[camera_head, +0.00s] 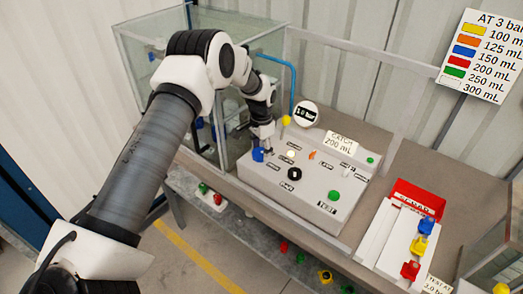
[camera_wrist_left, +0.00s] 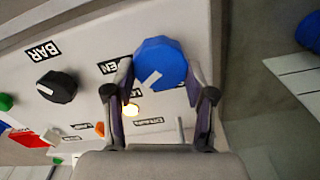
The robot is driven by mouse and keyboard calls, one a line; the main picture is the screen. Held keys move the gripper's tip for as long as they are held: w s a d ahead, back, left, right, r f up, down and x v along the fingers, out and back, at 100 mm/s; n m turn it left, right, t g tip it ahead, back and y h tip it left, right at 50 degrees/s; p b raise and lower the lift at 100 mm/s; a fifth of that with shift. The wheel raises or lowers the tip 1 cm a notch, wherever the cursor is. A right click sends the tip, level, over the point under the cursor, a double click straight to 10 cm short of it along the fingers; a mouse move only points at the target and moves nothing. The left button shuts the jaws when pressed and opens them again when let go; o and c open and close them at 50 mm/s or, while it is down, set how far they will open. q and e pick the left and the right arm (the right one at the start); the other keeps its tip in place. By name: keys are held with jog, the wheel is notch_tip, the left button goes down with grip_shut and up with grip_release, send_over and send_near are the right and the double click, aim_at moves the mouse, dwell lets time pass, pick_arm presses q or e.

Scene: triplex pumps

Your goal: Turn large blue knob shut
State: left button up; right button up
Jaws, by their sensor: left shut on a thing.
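The large blue knob (camera_head: 257,155) sits at the left end of the sloped grey control panel (camera_head: 262,183). In the left wrist view the knob (camera_wrist_left: 160,60) is faceted, with a white pointer line slanting toward the lower left. My left gripper (camera_head: 263,143) reaches down onto it. In the left wrist view the fingers of my left gripper (camera_wrist_left: 158,80) stand on either side of the knob and are shut on it. My right gripper is in neither view.
A black knob (camera_head: 294,173) and a green button (camera_head: 334,195) share the panel. A round gauge (camera_head: 306,113) stands behind it, a glass tank (camera_head: 150,55) at the back left. A white rack with a red sign (camera_head: 418,198) and coloured pieces is at right.

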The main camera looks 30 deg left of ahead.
pick_arm(q)
jog(key=n, duration=0.5)
jog(key=shift+s+a+f+n, duration=0.1)
jog(key=shift+f+n, duration=0.05)
jog(key=shift+n, duration=0.15)
jog(key=n, duration=0.5)
jog(key=shift+a+n, duration=0.1)
jog(key=shift+n, duration=0.2)
jog(key=o, duration=1.2)
jog(key=shift+c, duration=0.2)
